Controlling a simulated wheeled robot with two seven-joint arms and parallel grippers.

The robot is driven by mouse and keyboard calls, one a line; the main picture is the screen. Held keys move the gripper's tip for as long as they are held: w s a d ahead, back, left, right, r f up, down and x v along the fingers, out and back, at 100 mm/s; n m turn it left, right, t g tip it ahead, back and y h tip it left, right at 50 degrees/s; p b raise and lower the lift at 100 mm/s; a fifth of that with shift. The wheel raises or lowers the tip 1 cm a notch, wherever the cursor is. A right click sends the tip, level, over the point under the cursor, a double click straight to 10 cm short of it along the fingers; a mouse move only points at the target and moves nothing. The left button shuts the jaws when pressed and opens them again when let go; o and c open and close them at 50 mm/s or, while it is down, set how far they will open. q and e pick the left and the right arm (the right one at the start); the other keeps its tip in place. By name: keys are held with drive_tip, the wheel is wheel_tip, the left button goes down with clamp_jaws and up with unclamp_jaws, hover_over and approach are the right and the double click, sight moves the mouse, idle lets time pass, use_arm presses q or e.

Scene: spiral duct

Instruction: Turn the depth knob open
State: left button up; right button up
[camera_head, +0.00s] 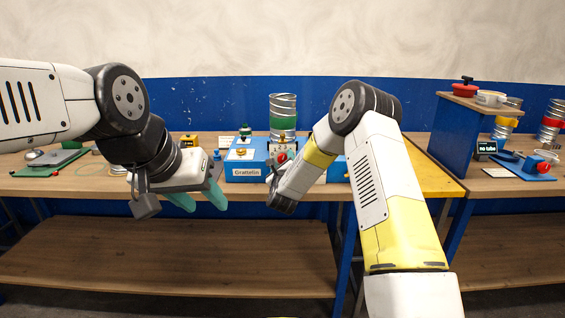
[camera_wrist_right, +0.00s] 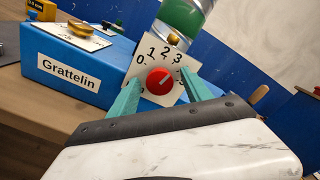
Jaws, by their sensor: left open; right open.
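The red depth knob (camera_wrist_right: 160,81) sits on a white dial plate (camera_wrist_right: 166,55) with numbers 0, 1, 2, 3 and more partly hidden, in the right wrist view. In the head view the knob (camera_head: 282,157) shows on the front of the blue Grattelin box (camera_head: 246,172). My right gripper (camera_wrist_right: 157,92) is open, its two green fingers on either side of the knob in the picture; I cannot tell whether they touch it. Its fingers are hidden in the head view. My left gripper (camera_head: 204,201) is open and empty, in front of the table's edge.
A metal duct with a green band (camera_head: 283,118) stands behind the knob. A brass piece (camera_wrist_right: 85,30) lies on top of the box.

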clamp_jaws()
